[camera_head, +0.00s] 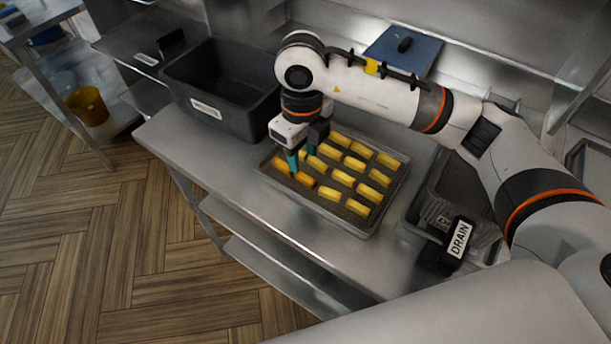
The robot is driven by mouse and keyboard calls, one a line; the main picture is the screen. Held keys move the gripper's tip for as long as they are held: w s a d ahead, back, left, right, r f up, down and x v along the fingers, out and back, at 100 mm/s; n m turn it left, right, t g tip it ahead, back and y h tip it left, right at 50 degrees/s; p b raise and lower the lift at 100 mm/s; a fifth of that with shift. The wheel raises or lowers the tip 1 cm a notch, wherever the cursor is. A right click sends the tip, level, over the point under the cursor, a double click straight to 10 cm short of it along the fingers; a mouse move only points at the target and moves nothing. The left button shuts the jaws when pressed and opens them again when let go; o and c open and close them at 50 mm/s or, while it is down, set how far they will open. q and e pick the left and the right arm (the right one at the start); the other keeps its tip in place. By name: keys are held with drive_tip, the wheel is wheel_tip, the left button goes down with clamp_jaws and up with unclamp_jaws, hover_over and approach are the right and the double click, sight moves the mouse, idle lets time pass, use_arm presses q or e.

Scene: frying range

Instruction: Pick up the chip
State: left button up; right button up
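Several yellow chips (343,178) lie in rows on a metal tray (385,210) in the middle of the steel counter. My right gripper (302,163) points down over the tray's left part, with its green fingertips among the chips there. The fingers look apart, one in front of the other. A chip (304,179) lies just beside the nearer fingertip. The gripper partly hides the chips at the tray's far left, and I cannot tell whether one is between the fingers. My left gripper is not in view.
A dark labelled bin (222,110) stands left of the tray. A basket with a handle marked DRAIN (459,239) is on the right. A blue lid or board (403,50) lies behind my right arm. The counter's front edge (250,215) is clear.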

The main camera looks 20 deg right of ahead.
sight(304, 176)
wheel_tip(304, 176, down, 6)
drive_tip(key=shift+w+d+r+p, duration=0.15)
drive_tip(key=shift+p, duration=0.75)
drive_tip(key=shift+f, duration=0.35)
drive_tip(key=shift+c, duration=0.3)
clamp_jaws()
